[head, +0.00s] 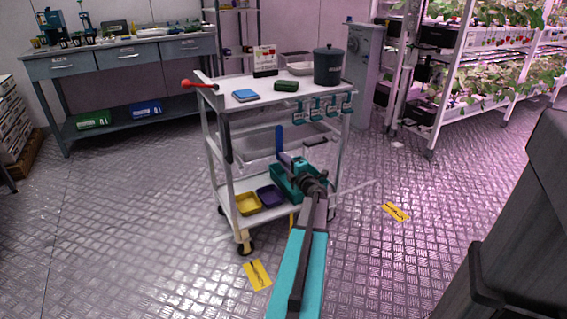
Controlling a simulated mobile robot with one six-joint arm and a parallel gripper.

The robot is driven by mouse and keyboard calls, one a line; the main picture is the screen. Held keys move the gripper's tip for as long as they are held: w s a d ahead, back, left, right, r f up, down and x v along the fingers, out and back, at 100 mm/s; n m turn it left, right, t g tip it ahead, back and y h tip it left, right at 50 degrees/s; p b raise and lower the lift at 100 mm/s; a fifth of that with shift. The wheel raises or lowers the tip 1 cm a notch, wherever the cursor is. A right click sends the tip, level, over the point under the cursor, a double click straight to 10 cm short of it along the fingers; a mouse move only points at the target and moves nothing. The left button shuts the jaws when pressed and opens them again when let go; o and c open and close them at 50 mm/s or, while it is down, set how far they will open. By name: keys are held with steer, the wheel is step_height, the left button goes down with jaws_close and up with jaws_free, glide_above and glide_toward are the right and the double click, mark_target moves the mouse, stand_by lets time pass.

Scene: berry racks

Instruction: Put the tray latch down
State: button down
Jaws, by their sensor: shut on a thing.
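My arm reaches from the bottom of the head view to the front of a white cart (225,185). My gripper (285,158) is at the cart's middle level, small and partly hidden by my own wrist. A narrow blue upright piece (279,138) stands at its tip. The gripper is shut on this piece, which looks like the tray latch. The fingertips and their exact contact are too small to make out. I cannot tell whether the blue piece touches the cart's clear middle tray (240,150) behind it.
The cart top holds a dark pot (328,66), a white bowl (300,69), a green item (286,85) and a blue pad (246,95). Yellow (248,204) and purple (270,196) bins sit low on the cart. A workbench (125,50) and plant racks (470,70) stand behind.

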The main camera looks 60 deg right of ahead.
steer(key=c, duration=1.5)
jaws_free()
steer(key=shift+w+d, duration=0.1)
steer(key=shift+c, duration=0.2)
steer(key=shift+s, duration=0.2)
steer(key=p+v, duration=0.2)
steer(key=v, duration=1.1)
steer(key=shift+s+a, duration=0.25)
steer(key=shift+w, duration=0.1)
